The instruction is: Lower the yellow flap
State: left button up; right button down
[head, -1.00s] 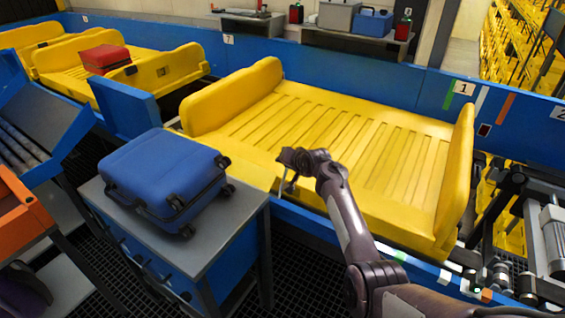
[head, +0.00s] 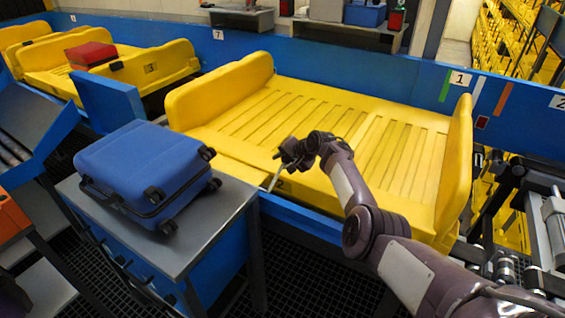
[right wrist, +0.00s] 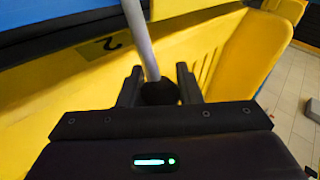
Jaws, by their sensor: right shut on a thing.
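The yellow flap (head: 232,166) is along the near side of the large yellow tray (head: 345,115). A black number 2 is on the yellow panel, which also shows in the right wrist view (right wrist: 70,95). My right gripper (head: 282,153) is above this near edge, right of the blue suitcase. It is shut on the black knob (right wrist: 160,92) of a thin grey rod (right wrist: 140,35). The rod slants down in the head view to the tray's near edge. The flap's exact tilt is hard to tell behind my arm. My left gripper is out of view.
A blue suitcase (head: 145,170) lies on a grey-topped cabinet (head: 215,232) left of my right arm. A blue rail (head: 340,72) runs behind the tray. Another yellow tray with a red suitcase (head: 92,54) is at the far left. The large tray is empty.

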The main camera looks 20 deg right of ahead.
jog(key=shift+s+a+f, duration=0.1)
jog(key=shift+s+f, duration=0.2)
jog(key=shift+f, duration=0.35)
jog(key=c, duration=1.5)
grip_release()
jog(key=o, duration=0.4)
jog(key=shift+w, duration=0.1)
jog(key=shift+o, duration=0.2)
jog(key=shift+w, duration=0.1)
jog(key=shift+r, duration=0.15)
